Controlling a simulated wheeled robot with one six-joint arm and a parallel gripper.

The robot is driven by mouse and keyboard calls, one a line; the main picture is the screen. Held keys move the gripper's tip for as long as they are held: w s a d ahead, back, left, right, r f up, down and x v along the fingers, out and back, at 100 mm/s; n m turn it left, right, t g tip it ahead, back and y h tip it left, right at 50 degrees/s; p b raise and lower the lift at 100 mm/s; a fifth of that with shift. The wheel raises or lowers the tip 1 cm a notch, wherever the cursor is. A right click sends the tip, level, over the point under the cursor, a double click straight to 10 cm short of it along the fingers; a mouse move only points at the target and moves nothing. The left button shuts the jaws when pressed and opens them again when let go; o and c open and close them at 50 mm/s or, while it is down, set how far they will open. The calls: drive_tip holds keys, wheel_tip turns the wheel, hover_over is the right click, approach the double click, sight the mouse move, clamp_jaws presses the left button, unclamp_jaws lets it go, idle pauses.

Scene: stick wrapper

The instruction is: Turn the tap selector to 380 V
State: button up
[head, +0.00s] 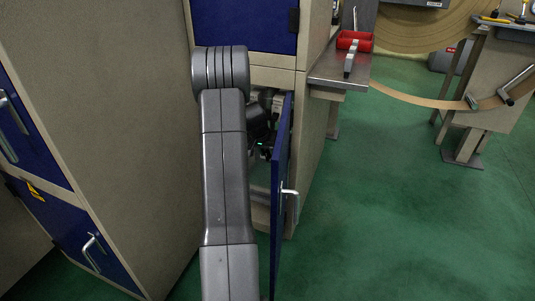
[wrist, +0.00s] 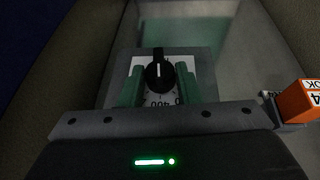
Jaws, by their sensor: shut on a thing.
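The tap selector (wrist: 158,75) is a black knob with a white line on a white dial plate (wrist: 201,75) in the wrist view. The line runs up and down in the picture. "400" is legible just below the knob, with part of another number to its right; other marks are hidden or too dim, and 380 cannot be read. My gripper (wrist: 158,83) has its green fingers on both sides of the knob, shut on it. In the head view the selector is hidden inside the cabinet, behind my arm and the open door.
The blue cabinet door (head: 281,190) stands open just right of my arm. An orange block (wrist: 301,101) with lettering sits right of my gripper in the wrist view. A steel shelf (head: 325,72) with a red tray (head: 355,41) juts out right.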

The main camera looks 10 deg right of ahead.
drive_tip(key=g+h+b, duration=0.1)
drive_tip(key=h, duration=0.1)
drive_tip(key=n+g+h+b, duration=0.1)
drive_tip(key=h, duration=0.1)
drive_tip(key=a+g+h+b, duration=0.1)
drive_tip(key=h, duration=0.1)
drive_tip(key=shift+w+f+n+g, duration=0.3)
drive_tip(key=shift+w+g, duration=0.05)
drive_tip(key=shift+g, duration=0.05)
drive_tip(key=shift+h, duration=0.3)
drive_tip(key=o, duration=1)
